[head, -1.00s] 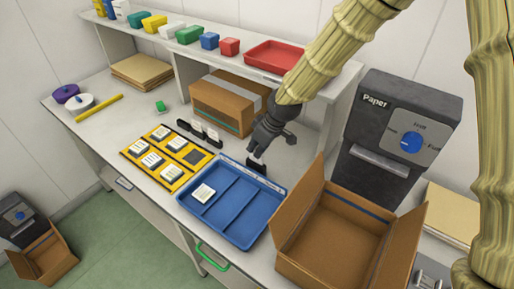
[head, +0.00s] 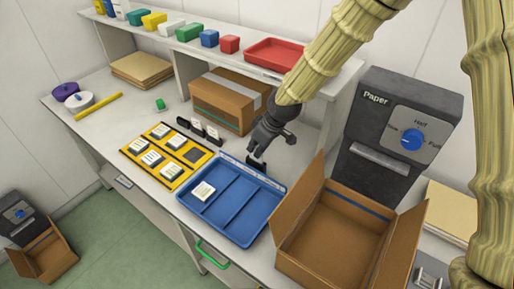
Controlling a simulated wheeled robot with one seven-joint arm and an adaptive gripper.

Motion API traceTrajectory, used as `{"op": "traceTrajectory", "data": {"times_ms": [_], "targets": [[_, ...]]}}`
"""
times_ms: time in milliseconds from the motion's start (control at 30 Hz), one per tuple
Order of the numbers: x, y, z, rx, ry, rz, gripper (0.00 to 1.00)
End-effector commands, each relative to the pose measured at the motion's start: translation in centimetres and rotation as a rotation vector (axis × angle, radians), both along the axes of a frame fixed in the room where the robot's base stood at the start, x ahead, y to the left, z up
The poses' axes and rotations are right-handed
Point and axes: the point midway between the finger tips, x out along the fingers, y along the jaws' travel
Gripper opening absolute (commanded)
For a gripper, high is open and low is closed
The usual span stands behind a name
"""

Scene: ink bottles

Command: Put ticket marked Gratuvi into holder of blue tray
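The blue tray (head: 238,228) lies on the bench with several compartments. A small white ticket-topped block sits in its left compartment (head: 203,190). A small dark holder (head: 262,167) stands at the tray's back edge. My gripper (head: 257,158) points down right above this holder, touching it or very close. Its fingers are small and dark, so I cannot tell whether they are open or hold a ticket. White tickets (head: 213,132) stand in a black rack left of my gripper. Their print is too small to read, so I cannot tell which is Gratuvi.
A yellow tray (head: 130,152) with several label-topped blocks lies left of the blue tray. A closed cardboard box (head: 222,105) stands behind. An open carton (head: 330,250) and a dark Paper machine (head: 385,150) are at the right.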

Motion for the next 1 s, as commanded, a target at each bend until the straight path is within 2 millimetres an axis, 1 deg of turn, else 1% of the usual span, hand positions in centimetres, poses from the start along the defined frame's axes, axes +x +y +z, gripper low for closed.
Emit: {"op": "traceTrajectory", "data": {"times_ms": [1000], "targets": [[0.0,0.0,-1.4,0.000,0.000,0.000,0.00]]}}
